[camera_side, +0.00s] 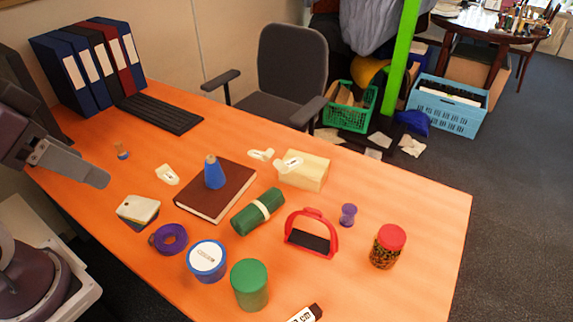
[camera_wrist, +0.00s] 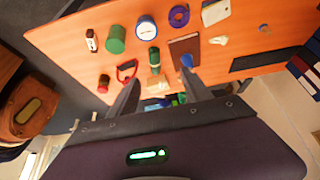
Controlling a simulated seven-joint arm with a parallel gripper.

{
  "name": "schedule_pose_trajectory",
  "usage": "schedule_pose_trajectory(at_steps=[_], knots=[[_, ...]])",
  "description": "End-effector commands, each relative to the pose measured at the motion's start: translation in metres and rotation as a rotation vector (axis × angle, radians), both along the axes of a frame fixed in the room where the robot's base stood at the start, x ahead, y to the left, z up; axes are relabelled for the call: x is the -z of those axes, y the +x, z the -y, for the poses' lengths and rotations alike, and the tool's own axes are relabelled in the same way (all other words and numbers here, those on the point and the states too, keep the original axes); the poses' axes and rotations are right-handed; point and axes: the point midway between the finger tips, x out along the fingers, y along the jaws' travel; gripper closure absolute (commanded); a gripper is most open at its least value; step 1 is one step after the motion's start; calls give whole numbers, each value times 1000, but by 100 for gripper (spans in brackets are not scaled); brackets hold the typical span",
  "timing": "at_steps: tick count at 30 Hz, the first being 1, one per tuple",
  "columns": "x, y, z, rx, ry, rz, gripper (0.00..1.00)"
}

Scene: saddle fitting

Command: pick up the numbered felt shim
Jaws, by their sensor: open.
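Small pale pieces with dark marks could be the numbered felt shim; I cannot read any number. One pale marked piece (camera_side: 166,175) lies flat left of the brown book, and also shows in the wrist view (camera_wrist: 218,40). Two more, a farther pale piece (camera_side: 261,154) and a nearer pale piece (camera_side: 288,165), are by the wooden block (camera_side: 308,172). A cream rounded pad (camera_side: 138,206) lies over a dark piece at the left. My gripper (camera_wrist: 158,92) is open and empty, above the table and apart from everything; it enters at left in the side view (camera_side: 95,176).
The brown book (camera_side: 225,200) carries a blue cone (camera_side: 214,174). A green roll (camera_side: 257,212), purple ring (camera_side: 168,239), blue tin (camera_side: 206,262), green cylinder (camera_side: 249,286), red stirrup (camera_side: 312,234) and red-lidded jar (camera_side: 387,246) crowd the middle and front. A keyboard (camera_side: 160,113) lies behind.

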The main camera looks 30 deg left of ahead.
Motion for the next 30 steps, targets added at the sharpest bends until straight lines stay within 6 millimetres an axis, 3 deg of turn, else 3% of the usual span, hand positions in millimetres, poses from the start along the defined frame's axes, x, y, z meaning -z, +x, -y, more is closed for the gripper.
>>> schedule_pose_trajectory(at_steps=[4,6,13,16,20,23,27,30], knots=[[0,0,0,0,0,0,43],[0,0,0,0,0,0,35],[0,0,0,-1,0,0,35],[1,15,-3,-51,0,-6,35],[18,82,-14,-256,-35,-15,35],[49,146,-19,-432,-129,-11,35],[115,221,-14,-669,-373,-29,35],[167,261,-3,-861,-622,-70,35]])
